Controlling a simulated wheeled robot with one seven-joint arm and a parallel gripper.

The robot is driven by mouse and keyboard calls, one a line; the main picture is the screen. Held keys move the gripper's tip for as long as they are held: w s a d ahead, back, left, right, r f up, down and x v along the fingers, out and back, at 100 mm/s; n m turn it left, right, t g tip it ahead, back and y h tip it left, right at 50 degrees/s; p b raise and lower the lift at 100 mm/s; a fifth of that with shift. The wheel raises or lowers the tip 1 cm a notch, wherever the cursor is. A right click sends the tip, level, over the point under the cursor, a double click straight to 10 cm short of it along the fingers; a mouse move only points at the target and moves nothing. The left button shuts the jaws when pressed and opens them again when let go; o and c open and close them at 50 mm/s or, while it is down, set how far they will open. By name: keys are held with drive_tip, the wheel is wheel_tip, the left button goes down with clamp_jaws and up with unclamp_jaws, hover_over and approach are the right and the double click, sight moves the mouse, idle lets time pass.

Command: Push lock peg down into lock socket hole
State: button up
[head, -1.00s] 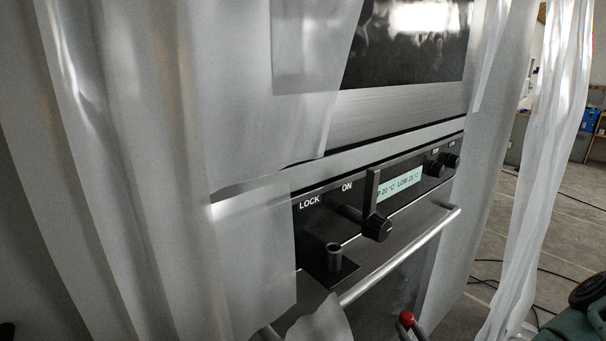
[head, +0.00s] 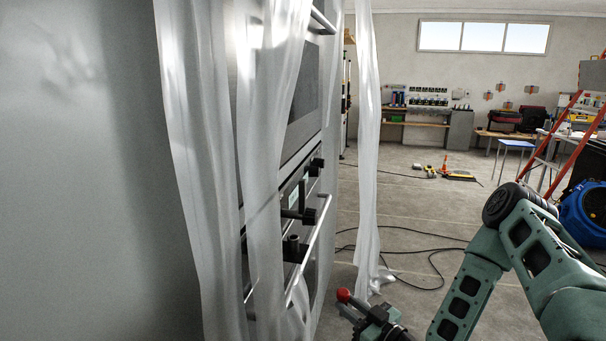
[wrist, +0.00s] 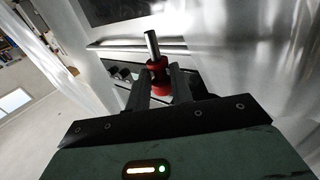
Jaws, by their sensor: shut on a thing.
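The lock peg, a bare metal rod with a red collar (wrist: 152,44), points up between the two dark fingers of my gripper (wrist: 160,84) in the wrist view. My gripper is shut on the red part. In the head view my gripper (head: 352,308) is low, in front and to the right of the oven, with a red rounded end of the peg (head: 344,295) showing. The lock socket (head: 292,244) is a short dark tube on a bracket on the oven front, left of and higher in the picture than the peg. The peg is apart from it. The socket's hole cannot be made out.
Translucent plastic sheets (head: 195,170) hang over the oven, partly covering it. A long bar handle (head: 318,240) and a dark knob (head: 309,216) stick out near the socket. Another sheet (head: 367,150) hangs behind. Cables (head: 436,262) lie on the open floor to the right.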

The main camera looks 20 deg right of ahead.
drive_tip(key=w+a+r+n+g+y+p, duration=0.2)
drive_tip(key=a+r+y+p, duration=0.1)
drive_tip(key=r, duration=0.8)
drive_tip(key=w+a+r+n+g+y+p, duration=0.2)
drive_tip(key=a+r+n+g+y+p, duration=0.1)
drive_tip(key=r, duration=0.8)
drive_tip(key=w+a+r+n+g+y+p, duration=0.2)
drive_tip(key=r+p, duration=0.3)
drive_tip(key=r, duration=0.6)
drive_tip(key=shift+w+a+r+n+y+p, duration=0.3)
drive_tip(key=shift+a+r+n+y, duration=0.1)
drive_tip(key=shift+a+y, duration=0.4)
drive_tip(key=shift+s+d, duration=0.1)
drive_tip(key=shift+d, duration=0.15)
drive_tip(key=shift+f+b, duration=2.4)
drive_tip(key=shift+f, duration=0.5)
drive_tip(key=shift+f+b, duration=3.75)
drive_tip(key=shift+f, duration=0.7)
